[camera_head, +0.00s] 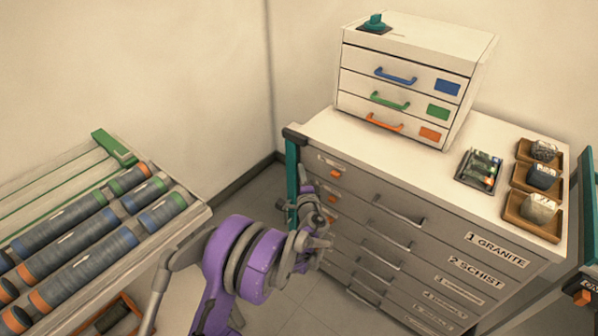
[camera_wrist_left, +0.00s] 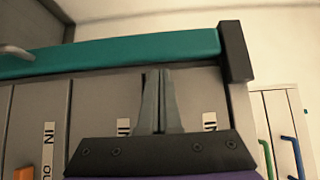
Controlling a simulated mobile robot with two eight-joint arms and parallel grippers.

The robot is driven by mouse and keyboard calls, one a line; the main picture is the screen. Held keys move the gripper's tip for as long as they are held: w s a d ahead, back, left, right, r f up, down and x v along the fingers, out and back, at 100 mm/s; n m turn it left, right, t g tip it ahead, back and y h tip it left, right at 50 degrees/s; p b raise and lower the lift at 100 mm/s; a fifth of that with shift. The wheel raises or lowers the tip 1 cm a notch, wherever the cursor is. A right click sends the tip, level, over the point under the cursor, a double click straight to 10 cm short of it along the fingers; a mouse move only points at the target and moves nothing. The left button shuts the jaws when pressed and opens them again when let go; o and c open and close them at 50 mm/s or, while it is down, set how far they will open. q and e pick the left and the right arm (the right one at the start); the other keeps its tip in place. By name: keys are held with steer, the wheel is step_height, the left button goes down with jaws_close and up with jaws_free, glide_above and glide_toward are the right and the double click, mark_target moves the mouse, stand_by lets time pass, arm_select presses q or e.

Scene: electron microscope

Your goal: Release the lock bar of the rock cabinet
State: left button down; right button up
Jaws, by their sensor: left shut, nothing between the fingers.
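The grey rock cabinet (camera_head: 400,215) stands at the right, its drawers labelled granite, schist and more. A teal lock bar (camera_head: 292,175) with a dark top end runs upright along the front's left edge. In the left wrist view the lock bar (camera_wrist_left: 110,50) lies across the top, with a dark end block at its right. My left gripper (camera_wrist_left: 158,75) is shut and empty there, its fingertips at the bar's lower edge; I cannot tell if they touch. In the head view my left gripper (camera_head: 312,218) is in front of the cabinet's left side, partly covering the bar's lower part.
A small white drawer unit (camera_head: 400,80) and wooden trays (camera_head: 533,210) of rock samples stand on the cabinet top. A rack of core cylinders (camera_head: 75,235) fills the left. Floor shows between rack and cabinet. A teal upright (camera_head: 589,200) borders the right edge.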

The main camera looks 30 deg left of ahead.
arm_select(q)
steer(key=shift+s+d, duration=0.1)
steer(key=shift+d, duration=1.1)
steer(key=p+v, duration=0.1)
steer(key=v, duration=0.9)
steer(key=shift+s+r, duration=0.1)
